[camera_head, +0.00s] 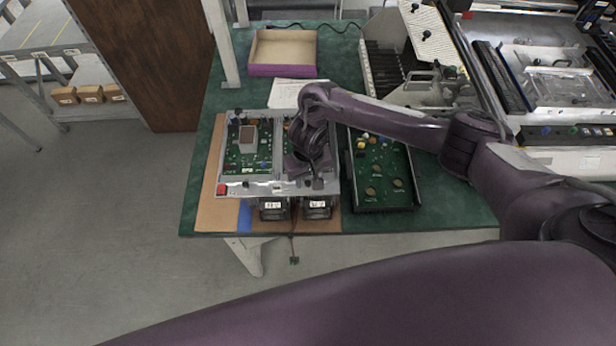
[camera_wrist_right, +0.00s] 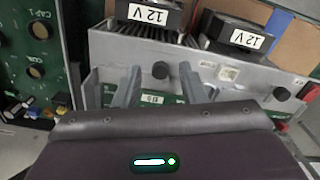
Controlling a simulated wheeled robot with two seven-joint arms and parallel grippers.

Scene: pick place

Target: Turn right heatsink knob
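The metal unit (camera_head: 205,180) with green circuit boards lies on a brown board on the green table. Its front carries two black heatsinks with 12V labels, the left one (camera_head: 273,206) and the right one (camera_head: 317,207). In the right wrist view, turned around, the right heatsink knob (camera_wrist_right: 160,70) is a small black round knob on the metal front panel. The other knob (camera_wrist_right: 281,93) is farther right there. My right gripper (camera_wrist_right: 161,80) is open, with its fingers on either side of the right knob in that view; contact cannot be told. My left gripper is not in view.
A green circuit board (camera_head: 382,172) in a black tray lies right of the unit. A purple-edged open box (camera_head: 282,70) and a white paper (camera_head: 285,94) lie behind. Machinery (camera_head: 560,75) fills the right side. A red button (camera_head: 221,189) sits at the unit's front left corner.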

